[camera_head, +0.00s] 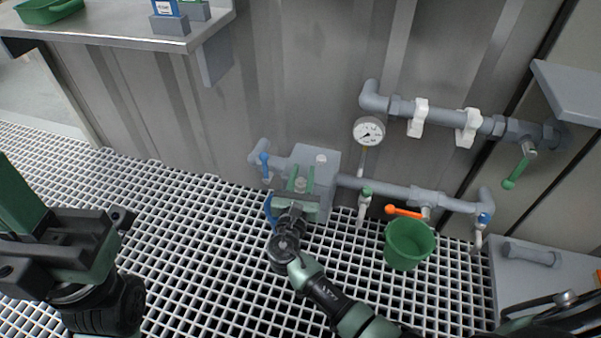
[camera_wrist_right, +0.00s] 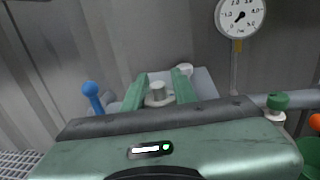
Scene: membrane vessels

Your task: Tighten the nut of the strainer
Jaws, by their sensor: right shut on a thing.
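The strainer (camera_head: 323,158) is a grey block set in the lower pipe, against the ribbed metal wall. Its nut (camera_head: 300,184) is a small pale grey round piece on top, and it also shows in the right wrist view (camera_wrist_right: 157,90). My right gripper (camera_head: 300,178) is over the strainer, with its two green fingers on either side of the nut, shut on it. The right gripper's body hides the front of the strainer. My left gripper (camera_head: 65,240) is at the left, away from the strainer, and its opening is not clear.
A pressure gauge (camera_head: 369,131) and a green-handled tap (camera_head: 365,198) are right of the strainer. A blue-handled valve (camera_head: 265,165) is close on its left. A green bucket (camera_head: 408,245) stands on the grating below an orange-handled valve (camera_head: 404,212). The grating at left is clear.

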